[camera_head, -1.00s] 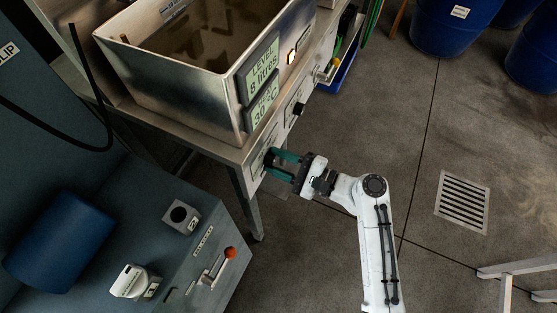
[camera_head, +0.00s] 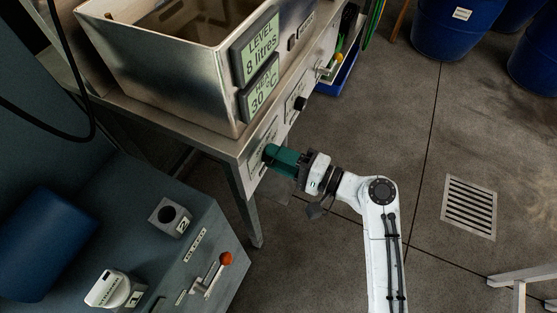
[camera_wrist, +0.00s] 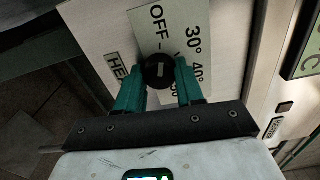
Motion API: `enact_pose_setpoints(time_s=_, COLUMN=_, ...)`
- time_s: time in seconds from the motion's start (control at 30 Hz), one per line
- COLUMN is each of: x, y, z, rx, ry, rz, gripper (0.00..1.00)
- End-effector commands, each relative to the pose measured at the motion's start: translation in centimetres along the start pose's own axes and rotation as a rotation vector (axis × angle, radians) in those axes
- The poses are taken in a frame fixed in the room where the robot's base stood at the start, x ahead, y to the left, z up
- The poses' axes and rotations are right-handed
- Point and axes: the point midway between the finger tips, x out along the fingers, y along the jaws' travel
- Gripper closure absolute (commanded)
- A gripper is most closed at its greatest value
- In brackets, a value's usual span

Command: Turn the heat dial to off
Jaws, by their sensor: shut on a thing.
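The heat dial (camera_wrist: 158,70) is a round black knob with a short pale mark, on a light scale plate (camera_wrist: 178,30) reading OFF, 30° and 40° in the wrist view. A plate partly reading "HEAT" lies left of it. My gripper (camera_wrist: 161,74) has its green fingers on either side of the knob, shut on it. In the head view my gripper (camera_head: 271,156) reaches the front panel below the tank, and its fingers hide the dial. The heat display (camera_head: 261,91) reads 30 °C.
The metal tank (camera_head: 160,85) stands on the bench, with a level display (camera_head: 257,48) reading 8 litres. Another black knob (camera_head: 299,103) sits farther along the panel. A grey cabinet with an orange-tipped lever (camera_head: 225,258) stands at lower left. Floor to the right is open around a drain (camera_head: 469,207).

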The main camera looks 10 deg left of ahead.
Motion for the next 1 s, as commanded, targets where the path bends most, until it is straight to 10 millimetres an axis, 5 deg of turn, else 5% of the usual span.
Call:
enact_pose_setpoints(time_s=0.73, x=-0.05, y=0.22, z=0.07, rx=-0.089, ry=-0.001, rz=0.004, gripper=0.93)
enact_pose_setpoints(time_s=0.77, x=-0.05, y=0.22, z=0.07, rx=-0.089, ry=-0.001, rz=0.004, gripper=0.61)
enact_pose_setpoints(time_s=1.0, x=-0.03, y=0.12, z=0.04, rx=-0.089, ry=-0.001, rz=0.002, gripper=0.38)
